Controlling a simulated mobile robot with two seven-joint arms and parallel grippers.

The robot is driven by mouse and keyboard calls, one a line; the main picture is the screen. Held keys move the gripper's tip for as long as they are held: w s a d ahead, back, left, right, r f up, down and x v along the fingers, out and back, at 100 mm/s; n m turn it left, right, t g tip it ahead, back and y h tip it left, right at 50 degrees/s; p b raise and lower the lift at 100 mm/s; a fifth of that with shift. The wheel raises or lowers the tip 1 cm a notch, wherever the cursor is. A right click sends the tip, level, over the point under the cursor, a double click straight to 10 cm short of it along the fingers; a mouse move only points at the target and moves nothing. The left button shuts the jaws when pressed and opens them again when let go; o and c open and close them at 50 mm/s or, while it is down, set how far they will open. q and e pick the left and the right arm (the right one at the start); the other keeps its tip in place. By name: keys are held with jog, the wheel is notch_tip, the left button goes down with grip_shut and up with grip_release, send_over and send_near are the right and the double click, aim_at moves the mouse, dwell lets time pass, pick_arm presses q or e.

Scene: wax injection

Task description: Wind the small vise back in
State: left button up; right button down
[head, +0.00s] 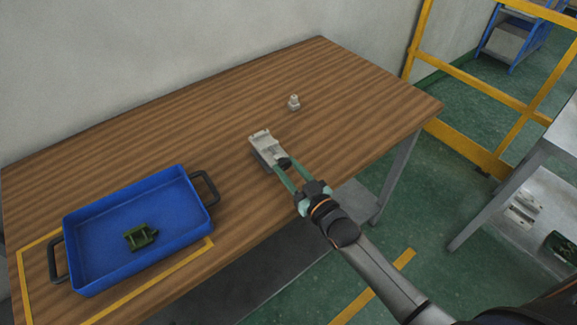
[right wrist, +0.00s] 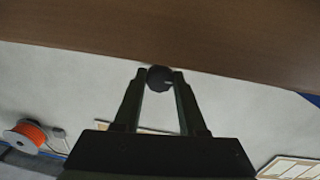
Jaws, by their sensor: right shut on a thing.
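The small vise (head: 264,147) is a light grey block on the wooden table (head: 190,130), right of the blue tray. A dark round knob (head: 284,163) is at its near end. My right gripper (head: 281,169) reaches in from the lower right with its fingers at the knob. In the right wrist view the two fingertips (right wrist: 160,74) are shut on the dark knob (right wrist: 159,79), which hides the rest of the vise there. My left gripper is not in view.
A blue tray (head: 190,217) with black handles holds a green part (head: 140,236), inside a yellow outline at the table's left. A small pale fitting (head: 294,102) stands behind and right of the vise. A yellow rail (head: 465,72) stands beyond the table's right end.

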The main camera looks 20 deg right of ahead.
dwell(0.5)
jog(key=shift+c, duration=2.2)
grip_release()
jog(key=v, duration=1.2)
jog(key=shift+s, duration=0.25)
jog(key=s+a+f+m+g+h, duration=0.1)
jog(key=s+a+f+g+h, duration=0.1)
jog(key=s+f+g, duration=0.6)
jog(key=s+f, duration=0.4)
jog(key=f, duration=0.3)
jog(key=shift+s+a+f+m, duration=0.25)
jog(key=shift+a+f+m, duration=0.05)
jog(key=shift+f, duration=0.05)
